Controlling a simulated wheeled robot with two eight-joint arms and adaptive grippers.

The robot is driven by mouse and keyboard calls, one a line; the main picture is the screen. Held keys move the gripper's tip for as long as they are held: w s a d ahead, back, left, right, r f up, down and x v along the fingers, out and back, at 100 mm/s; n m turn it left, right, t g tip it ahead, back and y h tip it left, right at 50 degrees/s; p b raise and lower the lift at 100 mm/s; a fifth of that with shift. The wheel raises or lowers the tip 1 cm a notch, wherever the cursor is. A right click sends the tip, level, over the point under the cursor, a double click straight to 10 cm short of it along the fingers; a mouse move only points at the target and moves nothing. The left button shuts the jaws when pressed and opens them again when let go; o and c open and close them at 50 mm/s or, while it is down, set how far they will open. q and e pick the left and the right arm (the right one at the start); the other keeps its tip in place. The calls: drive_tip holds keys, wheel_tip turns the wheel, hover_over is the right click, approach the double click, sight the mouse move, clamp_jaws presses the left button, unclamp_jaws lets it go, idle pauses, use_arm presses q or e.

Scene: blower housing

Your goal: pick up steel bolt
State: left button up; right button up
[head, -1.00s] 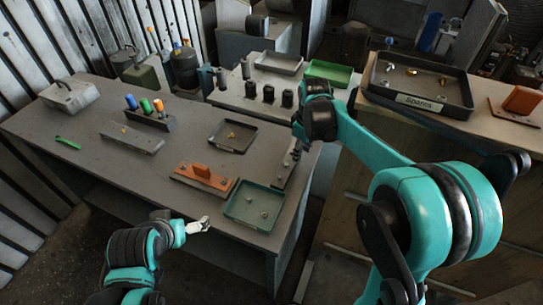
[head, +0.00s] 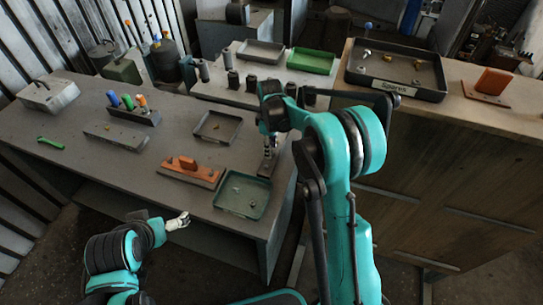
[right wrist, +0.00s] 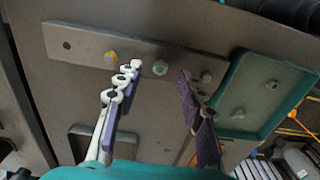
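My right gripper (right wrist: 160,74) is open in the right wrist view, its purple-padded fingers apart over a long grey metal bar (right wrist: 80,46). The bar carries a yellowish bolt (right wrist: 110,57), a greenish bolt (right wrist: 160,68) between the fingertips, and a plain grey steel bolt (right wrist: 206,77) just beside the right fingertip. The green tray (right wrist: 282,72) holds two grey pieces. In the head view the right gripper (head: 268,147) points down near the table's right edge and partly hides the bar. My left gripper (head: 178,222) is in front of the table, empty; its opening is unclear.
On the table are the green tray (head: 230,207), an orange-topped block (head: 190,172), a dark tray (head: 217,117) and a rack of coloured handles (head: 134,112). A Spares tray (head: 397,90) stands on the wooden cabinet at right. The table's left front is fairly clear.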

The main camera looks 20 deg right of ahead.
drive_tip(key=shift+f, duration=0.4)
clamp_jaws()
drive_tip(key=shift+r, duration=0.1)
wheel_tip(320, 180, up, 10)
drive_tip(key=p, duration=0.2)
drive_tip(key=shift+p, duration=0.3)
drive_tip(key=shift+r, duration=0.1)
